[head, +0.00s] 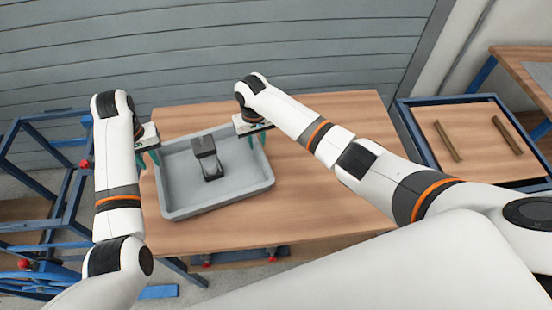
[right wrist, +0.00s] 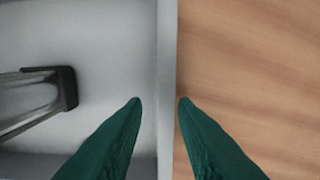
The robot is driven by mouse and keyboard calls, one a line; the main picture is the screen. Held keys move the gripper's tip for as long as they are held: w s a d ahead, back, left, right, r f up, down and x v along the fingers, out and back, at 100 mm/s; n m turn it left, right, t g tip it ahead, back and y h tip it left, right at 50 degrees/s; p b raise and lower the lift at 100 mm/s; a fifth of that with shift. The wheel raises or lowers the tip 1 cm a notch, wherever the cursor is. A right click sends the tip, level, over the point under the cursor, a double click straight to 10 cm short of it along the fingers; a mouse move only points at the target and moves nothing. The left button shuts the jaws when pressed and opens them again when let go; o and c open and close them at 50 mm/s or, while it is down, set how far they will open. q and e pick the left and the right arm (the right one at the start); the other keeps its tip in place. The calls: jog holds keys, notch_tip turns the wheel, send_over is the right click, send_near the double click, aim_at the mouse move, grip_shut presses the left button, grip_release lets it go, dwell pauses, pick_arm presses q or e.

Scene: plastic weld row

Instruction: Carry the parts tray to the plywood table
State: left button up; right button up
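The grey parts tray (head: 181,209) lies flat on a wood-topped table (head: 330,205), near its left end. A dark grey and metallic part (head: 207,158) lies inside; its end also shows in the right wrist view (right wrist: 62,88). My left gripper (head: 147,158) is at the tray's left wall, its green fingers apart. My right gripper (head: 257,137) is at the tray's right wall. In the right wrist view its fingertips (right wrist: 161,101) are apart on either side of the wall, with a gap at the inner finger. I cannot tell which wooden top is the plywood table.
A blue-framed wooden surface (head: 480,135) with two brown bars stands to the right, and another wooden table (head: 528,68) is at the upper right. A blue metal frame (head: 45,185) stands at the left. A grey slatted wall (head: 200,45) is behind. The table right of the tray is clear.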

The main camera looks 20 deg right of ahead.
notch_tip(320, 180, up, 6)
jog(key=shift+f, duration=0.2)
dwell(0.5)
